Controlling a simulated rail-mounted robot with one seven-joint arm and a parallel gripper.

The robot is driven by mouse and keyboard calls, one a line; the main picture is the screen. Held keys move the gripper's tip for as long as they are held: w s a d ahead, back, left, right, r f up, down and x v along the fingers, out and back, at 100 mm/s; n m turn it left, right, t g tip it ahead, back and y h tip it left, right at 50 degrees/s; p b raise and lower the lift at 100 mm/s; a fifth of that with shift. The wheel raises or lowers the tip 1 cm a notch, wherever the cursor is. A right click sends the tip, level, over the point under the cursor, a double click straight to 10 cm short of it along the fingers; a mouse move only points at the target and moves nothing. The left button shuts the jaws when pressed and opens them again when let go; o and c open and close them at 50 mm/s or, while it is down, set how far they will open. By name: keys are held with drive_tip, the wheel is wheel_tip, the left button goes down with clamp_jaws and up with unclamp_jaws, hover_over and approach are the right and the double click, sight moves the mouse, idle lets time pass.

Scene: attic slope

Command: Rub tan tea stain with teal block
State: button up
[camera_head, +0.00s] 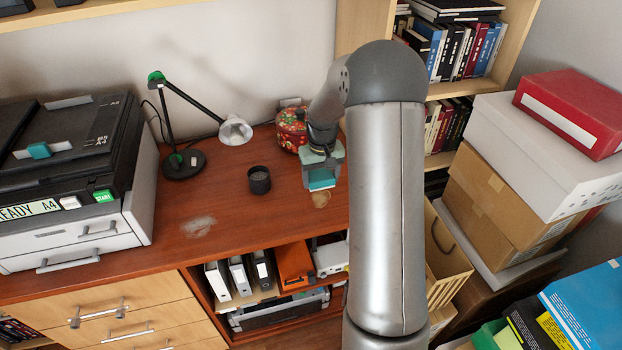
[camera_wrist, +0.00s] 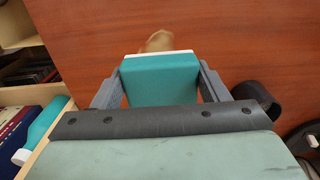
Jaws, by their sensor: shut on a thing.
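The teal block (camera_head: 321,181) has a pale white layer along its far edge in the wrist view (camera_wrist: 158,82). My gripper (camera_head: 321,176) is shut on it, with one grey finger on each side in the wrist view (camera_wrist: 160,76). The tan tea stain (camera_head: 321,200) is a small irregular patch on the reddish-brown desk, just in front of the block. In the wrist view the stain (camera_wrist: 159,41) shows beyond the block's white edge, which hides part of it. I cannot tell whether the block touches the desk.
A dark cup (camera_head: 259,180) stands left of the block. A red floral tin (camera_head: 291,129) is behind my gripper. A desk lamp (camera_head: 184,162) and a printer (camera_head: 70,180) stand farther left. A whitish smear (camera_head: 198,226) marks the desk near its front edge.

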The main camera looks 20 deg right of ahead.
sight(326, 200)
drive_tip(key=shift+f, duration=0.1)
idle(0.3)
drive_tip(key=shift+f+b, duration=2.2)
drive_tip(key=shift+f, duration=0.65)
drive_tip(key=shift+f+b, duration=0.55)
drive_tip(key=shift+f, duration=0.05)
drive_tip(key=shift+d, duration=0.4)
drive_tip(key=shift+d, duration=0.1)
drive_tip(key=shift+s+d, duration=0.15)
drive_tip(key=shift+d, duration=0.2)
